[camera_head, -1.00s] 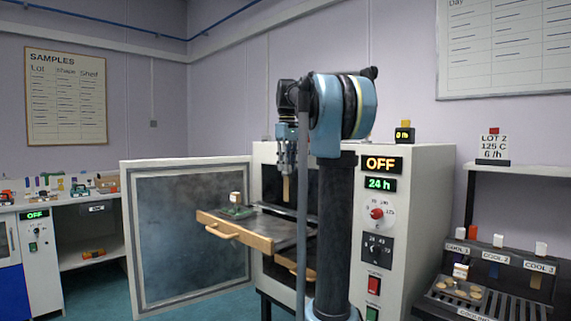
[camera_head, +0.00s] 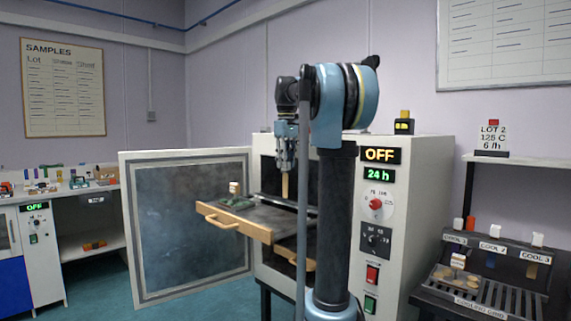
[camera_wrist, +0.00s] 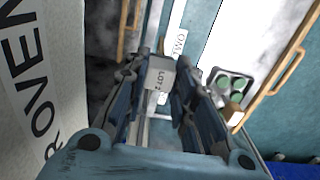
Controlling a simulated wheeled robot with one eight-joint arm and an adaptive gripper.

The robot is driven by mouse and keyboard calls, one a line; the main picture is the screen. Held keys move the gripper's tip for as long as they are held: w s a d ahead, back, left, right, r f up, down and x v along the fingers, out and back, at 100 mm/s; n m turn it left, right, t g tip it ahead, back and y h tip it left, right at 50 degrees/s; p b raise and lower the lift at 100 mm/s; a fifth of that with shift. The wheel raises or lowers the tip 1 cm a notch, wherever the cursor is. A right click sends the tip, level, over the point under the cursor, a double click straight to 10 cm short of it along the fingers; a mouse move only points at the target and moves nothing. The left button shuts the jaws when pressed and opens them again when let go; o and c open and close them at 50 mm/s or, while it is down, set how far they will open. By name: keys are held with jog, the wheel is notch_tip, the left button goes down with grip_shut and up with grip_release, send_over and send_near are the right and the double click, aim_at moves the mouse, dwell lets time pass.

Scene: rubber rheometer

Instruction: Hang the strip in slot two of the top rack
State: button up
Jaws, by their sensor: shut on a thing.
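My gripper (camera_head: 285,158) is shut on the strip (camera_head: 285,186), a thin tan piece hanging upright below the fingers. In the wrist view a pale tag reading LOT 2 (camera_wrist: 160,78) sits between the fingers. The top rack (camera_head: 262,214) is pulled out of the open oven, with a wooden front and handle. The strip appears over or behind the rack's inner part; I cannot tell whether it touches. A white label (camera_wrist: 179,42), seemingly reading TWO upside down, lies just beyond the tag in the wrist view. The slot itself is hidden.
The oven (camera_head: 410,190) shows OFF and 24 h. Its door (camera_head: 190,225) stands open at the left. A lower wooden front (camera_head: 294,258) is below. A cooling stand (camera_head: 485,280) is at the right.

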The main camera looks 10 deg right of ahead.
aim_at(286, 188)
jog(key=shift+f, duration=5.45)
jog(key=o, duration=1.1)
jog(key=shift+o, duration=0.2)
jog(key=shift+r, duration=2.95)
